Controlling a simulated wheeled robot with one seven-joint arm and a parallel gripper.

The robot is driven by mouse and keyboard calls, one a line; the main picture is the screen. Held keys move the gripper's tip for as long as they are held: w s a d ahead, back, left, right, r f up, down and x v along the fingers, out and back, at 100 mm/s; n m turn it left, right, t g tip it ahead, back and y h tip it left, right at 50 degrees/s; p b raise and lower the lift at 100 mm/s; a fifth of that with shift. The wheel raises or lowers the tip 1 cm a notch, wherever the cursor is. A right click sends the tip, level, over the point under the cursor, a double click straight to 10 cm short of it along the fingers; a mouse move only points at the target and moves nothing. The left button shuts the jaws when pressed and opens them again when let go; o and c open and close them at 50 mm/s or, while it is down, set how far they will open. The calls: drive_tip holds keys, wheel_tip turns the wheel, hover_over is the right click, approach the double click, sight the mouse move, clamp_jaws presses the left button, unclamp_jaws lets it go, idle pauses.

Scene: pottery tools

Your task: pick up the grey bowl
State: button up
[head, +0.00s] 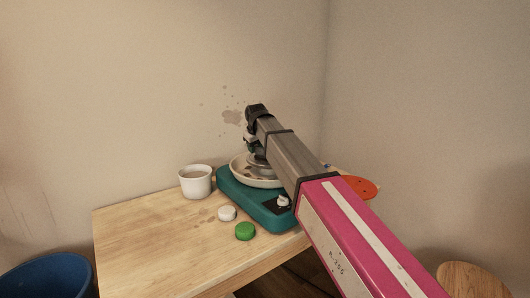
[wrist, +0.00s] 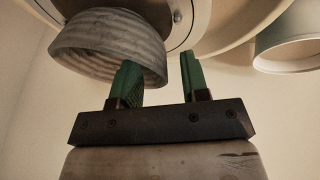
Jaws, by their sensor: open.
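The grey bowl (wrist: 108,42) shows large at the upper left of the wrist view, with faint banding on its wall. It is at the pottery wheel (head: 232,194), a teal machine with a pale round pan (head: 240,176). In the head view my arm and gripper largely hide the bowl. My gripper (wrist: 160,62) is open, with its green fingers apart. The left finger in the wrist view overlaps the bowl's rim. The right finger is clear of the bowl. I cannot tell whether a finger touches it. In the head view my gripper (head: 250,145) is over the pan.
A white cup (head: 195,185) stands left of the wheel. A white round piece (head: 227,214) and a green one (head: 245,231) lie in front. An orange disc (head: 362,187) is at the right. The wooden table (head: 145,228) is clear at left. A blue bucket (head: 48,280) stands below.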

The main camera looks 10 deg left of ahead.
drive_tip(key=shift+x, duration=0.95)
clamp_jaws()
drive_tip(key=shift+r, duration=0.1)
